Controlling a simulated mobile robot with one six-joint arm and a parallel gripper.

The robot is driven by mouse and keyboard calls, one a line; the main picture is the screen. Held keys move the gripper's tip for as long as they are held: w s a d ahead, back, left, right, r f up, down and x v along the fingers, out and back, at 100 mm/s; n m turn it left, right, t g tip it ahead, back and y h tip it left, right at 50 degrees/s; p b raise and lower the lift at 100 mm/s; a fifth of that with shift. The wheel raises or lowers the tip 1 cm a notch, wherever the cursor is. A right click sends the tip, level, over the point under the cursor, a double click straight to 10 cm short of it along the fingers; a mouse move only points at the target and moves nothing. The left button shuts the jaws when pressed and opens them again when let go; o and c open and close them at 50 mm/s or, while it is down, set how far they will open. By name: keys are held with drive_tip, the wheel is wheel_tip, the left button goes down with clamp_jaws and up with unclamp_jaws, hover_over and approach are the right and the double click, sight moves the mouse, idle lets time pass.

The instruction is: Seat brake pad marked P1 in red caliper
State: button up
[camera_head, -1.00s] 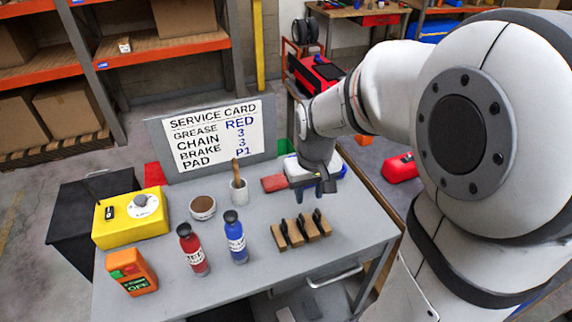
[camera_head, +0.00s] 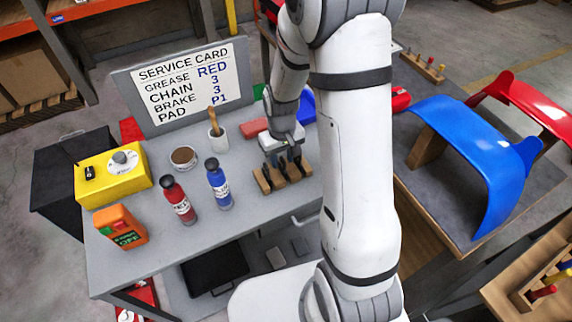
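A wooden rack (camera_head: 263,185) holds several dark upright pads at the right of the grey table. Their marks are too small to read, so I cannot tell which is P1. My gripper (camera_head: 284,160) points down over the rack, at or just above the pads. Its fingertips blend with the dark pads, so I cannot tell whether it is open or shut or touches one. A flat red block (camera_head: 254,128) lies behind the rack, left of my wrist. The service card (camera_head: 190,82) lists PAD P1.
A red bottle (camera_head: 178,200), a blue bottle (camera_head: 219,185), a brown-filled bowl (camera_head: 184,158) and a white cup (camera_head: 218,140) stand left of the rack. Blue bodywork (camera_head: 474,140) sits on the right table.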

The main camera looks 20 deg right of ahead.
drive_tip(key=shift+f, duration=0.35)
clamp_jaws()
